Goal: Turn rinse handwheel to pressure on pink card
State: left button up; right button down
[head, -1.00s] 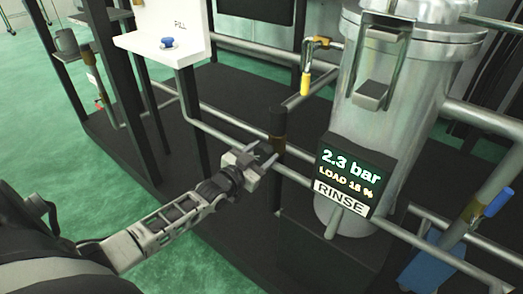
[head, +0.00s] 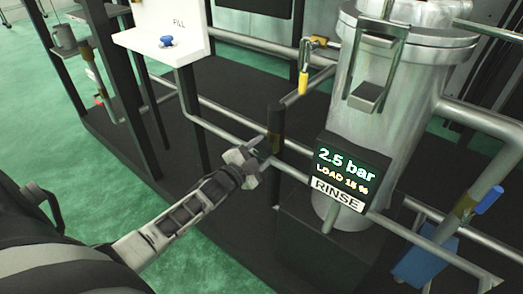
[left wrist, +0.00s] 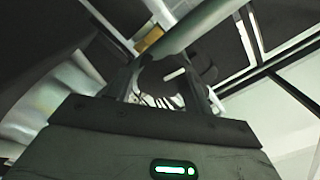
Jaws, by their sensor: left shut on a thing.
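The rinse gauge display (head: 342,176) on the steel vessel reads 2.5 bar and a load that looks like 15 %, with a RINSE label below it. My left gripper (head: 263,154) is at the pipe just left of the display, shut on the dark rinse handwheel. In the left wrist view the handwheel (left wrist: 190,63) shows as a dark round shape between the fingers, partly hidden. In the head view it is mostly covered by the gripper. No pink card shows in these frames. My right gripper is not in view.
The steel vessel (head: 385,110) stands right of the gripper. A yellow-handled valve (head: 304,80) and a blue-handled valve (head: 487,201) sit on nearby pipes. A white panel with a blue knob (head: 166,41) is at upper left. Green floor (head: 90,185) is open at left.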

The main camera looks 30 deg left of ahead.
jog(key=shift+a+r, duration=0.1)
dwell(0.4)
pick_arm(q)
jog(key=o, duration=1)
jog(key=shift+s, duration=0.15)
jog(key=s+p, duration=0.1)
jog(key=s, duration=0.4)
jog(key=s+p, duration=0.1)
jog(key=s, duration=0.4)
jog(key=s+a+p, duration=0.1)
jog(key=s, duration=0.4)
jog(key=shift+s+a, duration=0.1)
jog(key=shift+s, duration=0.25)
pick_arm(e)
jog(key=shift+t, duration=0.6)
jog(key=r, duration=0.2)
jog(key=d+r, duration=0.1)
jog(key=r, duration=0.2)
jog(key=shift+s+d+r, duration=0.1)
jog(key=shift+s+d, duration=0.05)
